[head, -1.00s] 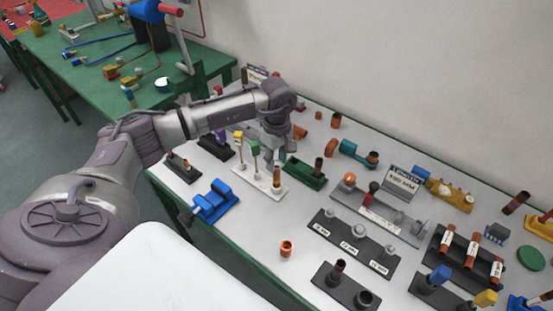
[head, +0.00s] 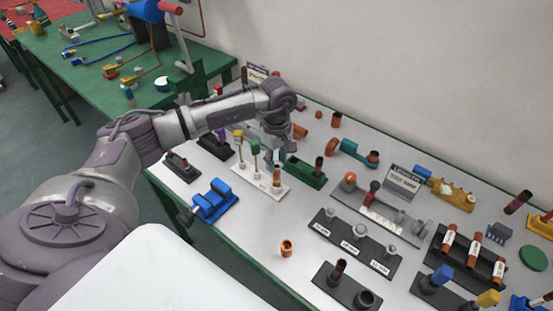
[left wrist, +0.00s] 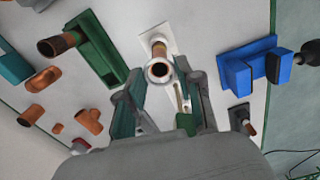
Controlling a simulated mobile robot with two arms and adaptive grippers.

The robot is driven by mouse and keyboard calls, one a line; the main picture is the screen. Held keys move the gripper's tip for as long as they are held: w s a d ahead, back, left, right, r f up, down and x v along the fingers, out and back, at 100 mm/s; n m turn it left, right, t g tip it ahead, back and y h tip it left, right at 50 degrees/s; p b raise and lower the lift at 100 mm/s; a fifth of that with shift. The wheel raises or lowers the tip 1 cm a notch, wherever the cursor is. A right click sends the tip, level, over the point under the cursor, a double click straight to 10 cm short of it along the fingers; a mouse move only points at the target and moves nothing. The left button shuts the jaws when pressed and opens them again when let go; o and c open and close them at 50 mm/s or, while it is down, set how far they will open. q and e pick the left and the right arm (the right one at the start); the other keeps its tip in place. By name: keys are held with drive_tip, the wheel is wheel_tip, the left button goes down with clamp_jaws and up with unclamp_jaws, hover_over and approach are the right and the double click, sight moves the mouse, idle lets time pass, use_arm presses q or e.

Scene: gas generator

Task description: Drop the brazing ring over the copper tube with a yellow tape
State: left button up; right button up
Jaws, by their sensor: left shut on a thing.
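My left gripper (head: 274,152) reaches down over a white stand (head: 250,178) in the head view. Its two fingers also show in the left wrist view (left wrist: 158,92). A pale, round ring (left wrist: 160,71), seen as the brazing ring, is held between the fingertips. It lines up with the upper end of a copper tube (left wrist: 158,46) standing on the white base. I cannot tell whether it is around the tube end or just above it. The tube also shows below the gripper in the head view (head: 277,174). Yellow tape cannot be made out. My right gripper is not in view.
A green holder (head: 306,176) with a copper piece stands right of the tube. A blue vise (head: 214,202) is nearer the table's front edge. A loose copper fitting (head: 287,248) lies in the open front area. Yellow- and green-topped posts (head: 254,148) stand close left of the gripper.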

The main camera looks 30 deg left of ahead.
use_arm(q)
drive_tip(key=shift+f+b, duration=0.55)
drive_tip(key=shift+f, duration=0.15)
drive_tip(key=shift+f, duration=0.1)
drive_tip(key=o, duration=0.8)
wheel_tip(320, 180, up, 12)
drive_tip(key=shift+r, duration=0.1)
idle(0.5)
